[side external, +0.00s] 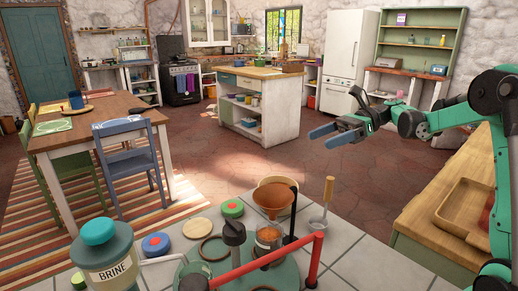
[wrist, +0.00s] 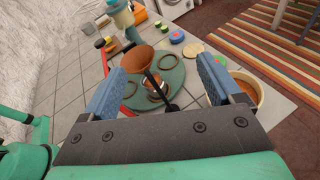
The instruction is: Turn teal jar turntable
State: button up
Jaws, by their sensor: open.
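The teal turntable (side external: 286,276) lies on the tiled counter at the bottom of the side view, partly cut off by the frame edge. It also shows in the wrist view (wrist: 176,78), between my fingers. A dark central post (side external: 234,245), a glass jar with orange-brown contents (side external: 269,240) and several ring shapes stand on or over it. A red bar (side external: 270,259) crosses above it. My gripper (side external: 338,113) is open and empty, raised above and away from the turntable. Its blue fingers (wrist: 155,70) are spread wide in the wrist view.
A teal-lidded BRINE jar (side external: 106,262) stands at the left. Green, blue and wooden lids (side external: 156,244) lie near the counter's far edge. A wooden tray (side external: 466,208) is at the right. Open air surrounds my gripper.

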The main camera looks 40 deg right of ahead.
jog(key=w+a+f+n+g+h, duration=0.1)
jog(key=w+a+g+h, duration=0.1)
jog(key=a+g, duration=0.35)
jog(key=n+g+h, duration=0.1)
jog(key=n+h, duration=0.1)
jog(key=h, duration=0.2)
send_near(234, 223)
jog(key=shift+w+d+f, duration=0.25)
jog(key=shift+w+d, duration=0.7)
jog(key=shift+d, duration=0.2)
jog(key=a+n+h, duration=0.1)
jog(key=a+h, duration=0.1)
jog(key=a, duration=0.1)
jog(key=s+a+r+n+h, duration=0.1)
jog(key=a+h, duration=0.1)
jog(key=h, duration=0.1)
jog(key=s+a+r+n+h, duration=0.1)
jog(key=a+h, duration=0.1)
jog(key=a, duration=0.1)
jog(key=shift+s+a+r+n+t+h, duration=0.15)
jog(key=shift+s+a+n+t+h, duration=0.1)
jog(key=shift+a+n+t+h, duration=0.1)
notch_tip(234, 223, down, 10)
jog(key=shift+r, duration=0.1)
grip_shut()
